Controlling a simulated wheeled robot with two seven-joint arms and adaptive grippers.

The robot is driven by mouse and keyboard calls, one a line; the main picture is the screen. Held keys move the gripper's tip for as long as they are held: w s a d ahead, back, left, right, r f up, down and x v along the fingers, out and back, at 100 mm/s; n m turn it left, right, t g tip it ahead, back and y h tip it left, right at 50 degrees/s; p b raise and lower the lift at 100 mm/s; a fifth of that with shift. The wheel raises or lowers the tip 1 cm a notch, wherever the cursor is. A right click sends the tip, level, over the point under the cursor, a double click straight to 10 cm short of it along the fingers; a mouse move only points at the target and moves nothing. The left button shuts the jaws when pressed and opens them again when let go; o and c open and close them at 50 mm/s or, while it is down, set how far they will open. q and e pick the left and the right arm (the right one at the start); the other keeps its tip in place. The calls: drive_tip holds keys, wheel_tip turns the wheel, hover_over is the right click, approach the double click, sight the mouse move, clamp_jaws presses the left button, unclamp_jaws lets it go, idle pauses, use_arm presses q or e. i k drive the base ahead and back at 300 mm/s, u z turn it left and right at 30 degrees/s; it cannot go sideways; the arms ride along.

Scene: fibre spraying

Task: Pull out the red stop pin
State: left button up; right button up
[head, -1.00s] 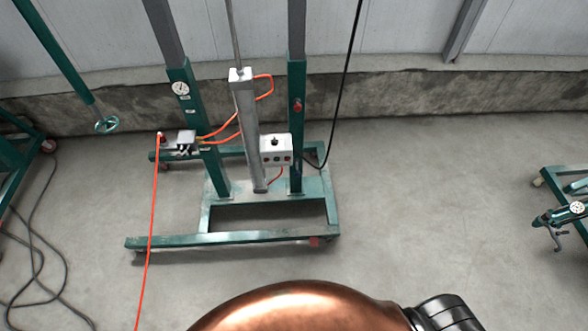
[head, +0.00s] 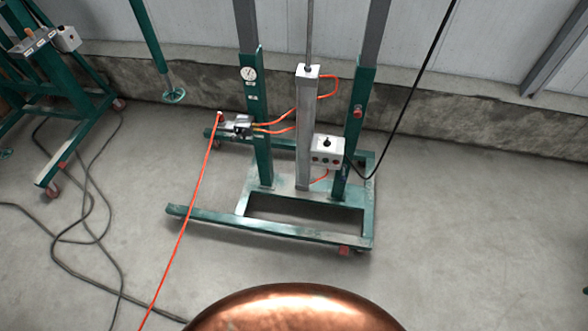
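A small red part (head: 357,111) sits on the right green post of the wheeled lift stand (head: 270,229). It may be the red stop pin, but it is too small to tell its shape. The stand has two upright posts, with a grey cylinder (head: 304,140) between them. Neither of my grippers is in view.
A control box (head: 327,151) and a black cable (head: 413,80) are by the right post. An orange hose (head: 186,232) runs across the floor on the left, near dark cables (head: 88,210). Another green stand (head: 62,105) is at far left. Floor at right is clear.

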sight(358, 113)
drive_tip(key=u, duration=0.6)
drive_tip(key=i, duration=1)
drive_tip(key=z, duration=0.5)
